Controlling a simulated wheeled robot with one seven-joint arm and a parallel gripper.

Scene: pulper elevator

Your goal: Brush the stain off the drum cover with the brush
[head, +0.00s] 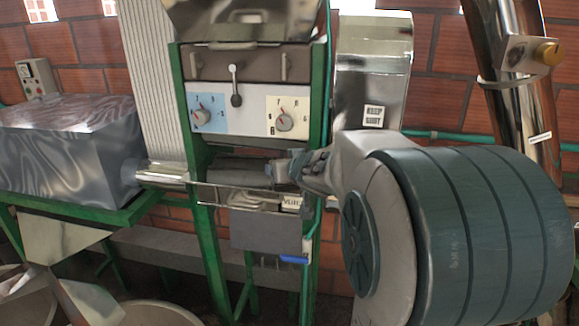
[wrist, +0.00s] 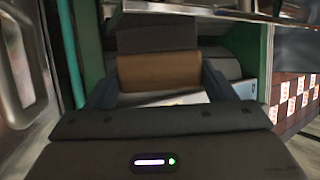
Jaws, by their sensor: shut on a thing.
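My gripper (head: 296,166) is at the middle of the green-framed machine, under its dial panel; it also fills the lower wrist view (wrist: 160,84). Its two fingers are shut on the brush (wrist: 158,72), a tan block with a dark grey part beyond it. In the head view I cannot make out the brush clearly. A dark grey rounded cylinder (head: 238,171) lies across the frame just left of the gripper and may be the drum cover. I cannot tell whether the brush touches it. I cannot pick out the stain in either view.
The dial panel (head: 240,115) with a lever is just above the gripper. Green posts (head: 203,215) stand on both sides. A shiny metal box (head: 70,150) is at left, and a metal pipe (head: 520,110) at right. A grey box (head: 265,232) hangs below.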

